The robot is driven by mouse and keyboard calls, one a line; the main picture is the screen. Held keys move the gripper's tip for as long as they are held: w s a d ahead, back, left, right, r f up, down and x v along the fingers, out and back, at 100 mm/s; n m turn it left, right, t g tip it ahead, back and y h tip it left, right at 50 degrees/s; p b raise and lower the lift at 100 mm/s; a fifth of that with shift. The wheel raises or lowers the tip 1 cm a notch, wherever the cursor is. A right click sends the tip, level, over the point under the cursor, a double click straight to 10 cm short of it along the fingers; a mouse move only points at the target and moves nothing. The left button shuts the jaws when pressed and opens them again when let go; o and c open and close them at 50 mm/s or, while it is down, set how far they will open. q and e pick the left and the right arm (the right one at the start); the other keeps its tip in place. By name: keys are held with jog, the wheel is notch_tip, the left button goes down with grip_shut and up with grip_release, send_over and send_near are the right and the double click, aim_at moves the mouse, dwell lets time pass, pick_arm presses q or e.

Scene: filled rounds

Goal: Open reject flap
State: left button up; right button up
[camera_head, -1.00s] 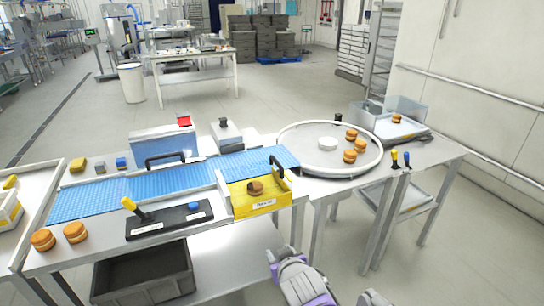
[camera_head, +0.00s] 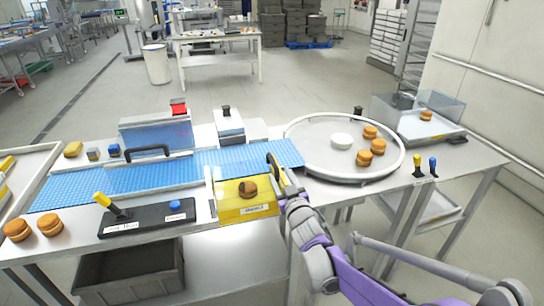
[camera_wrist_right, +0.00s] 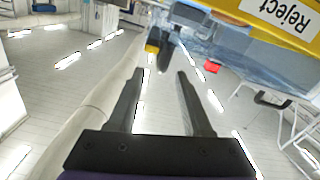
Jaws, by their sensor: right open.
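The yellow reject box (camera_head: 232,212) stands at the right front of the blue belt, its label also large in the right wrist view (camera_wrist_right: 285,14). A round filled piece (camera_head: 248,188) shows inside it. A black handle (camera_head: 272,161) rises at the box's right side; I see no clear opening of the flap. My right gripper (camera_head: 284,188) is beside the box's right end, close to the handle, and partly blends with it. In the right wrist view its two fingers (camera_wrist_right: 158,75) are apart, with a small yellow and dark part (camera_wrist_right: 153,46) beyond the tips. My left gripper is out of view.
A round turntable (camera_head: 318,160) with several rounds stands to the right. A black panel (camera_head: 150,219) with a yellow lever (camera_head: 110,206) and a blue button lies left of the box. A grey crate (camera_head: 130,275) sits below.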

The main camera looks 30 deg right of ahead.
aim_at(269, 155)
jog(key=shift+w+d+r, duration=0.1)
jog(key=shift+w, duration=0.45)
jog(key=x, duration=0.9)
jog(key=shift+w+p, duration=0.4)
jog(key=shift+w, duration=0.05)
grip_shut()
dwell(0.4)
